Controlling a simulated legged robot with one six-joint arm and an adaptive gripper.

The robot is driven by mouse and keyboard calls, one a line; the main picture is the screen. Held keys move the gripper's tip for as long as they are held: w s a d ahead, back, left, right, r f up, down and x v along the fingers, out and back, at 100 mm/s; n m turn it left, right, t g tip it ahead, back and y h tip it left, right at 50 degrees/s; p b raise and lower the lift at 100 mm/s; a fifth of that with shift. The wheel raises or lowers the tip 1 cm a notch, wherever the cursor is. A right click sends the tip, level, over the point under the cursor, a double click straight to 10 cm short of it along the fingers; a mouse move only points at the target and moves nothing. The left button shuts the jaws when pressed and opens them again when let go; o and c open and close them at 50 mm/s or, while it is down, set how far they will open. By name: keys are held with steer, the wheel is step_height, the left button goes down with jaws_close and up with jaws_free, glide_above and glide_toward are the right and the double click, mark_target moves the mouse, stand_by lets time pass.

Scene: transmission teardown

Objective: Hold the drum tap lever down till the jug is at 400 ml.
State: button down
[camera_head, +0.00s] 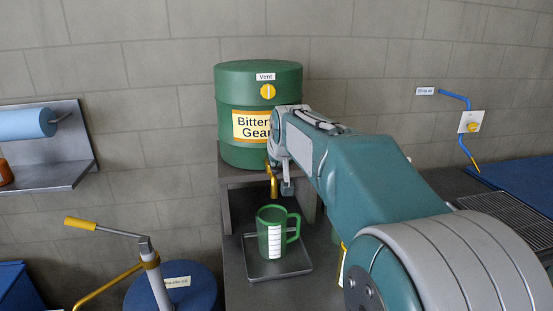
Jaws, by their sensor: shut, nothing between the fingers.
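A green drum (233,95) with a label partly hidden by my arm stands on a grey stand (233,176). Its brass tap (273,186) points down at the front. The tap lever cannot be made out clearly beside my arm's end. A green jug (265,232) with a white scale strip and a handle on its right stands upright under the tap on a grey tray (297,266). The liquid level cannot be read. My gripper (287,188) is shut and empty, pointing down just right of the tap; whether it touches the lever cannot be told.
A yellow vent knob (267,91) is on the drum. A blue drum (190,283) with a hand pump (152,262) stands at the lower left. A shelf (60,178) with a blue roll (25,124) is at the left. A shop air outlet (471,122) with a blue hose is at the right.

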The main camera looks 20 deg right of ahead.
steer(key=shift+s+a+f, duration=0.1)
steer(key=shift+s+f, duration=0.1)
steer(key=shift+f, duration=0.35)
steer(key=shift+s+f, duration=0.15)
steer(key=shift+f, duration=0.4)
stand_by(6.9)
